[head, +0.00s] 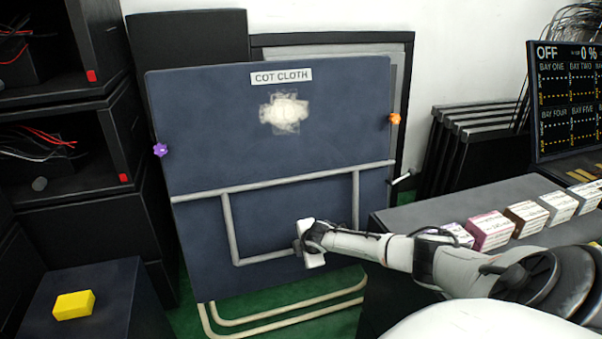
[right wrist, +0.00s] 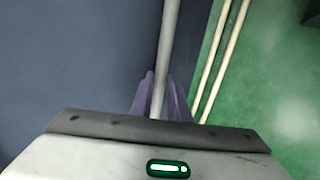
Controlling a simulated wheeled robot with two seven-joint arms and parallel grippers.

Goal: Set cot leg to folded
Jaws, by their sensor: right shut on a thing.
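The cot is a dark blue upright panel (head: 280,140) with a "COT CLOTH" label near its top. A grey U-shaped tube leg (head: 229,230) hangs from a crossbar on the panel and lies close to the panel's face. My right gripper (head: 306,245) is shut on the leg's bottom bar, near its right part. In the right wrist view the leg's tube (right wrist: 168,45) runs up between the purple fingertips of the gripper (right wrist: 160,95). The gripper hides the bar's right end. My left gripper is not in view.
A purple knob (head: 160,150) and an orange knob (head: 394,119) sit at the panel's side edges. Beige floor tubes (head: 290,312) lie below it. A bench with several boxes (head: 490,230) stands right; a yellow block (head: 73,305) rests on a dark box at left.

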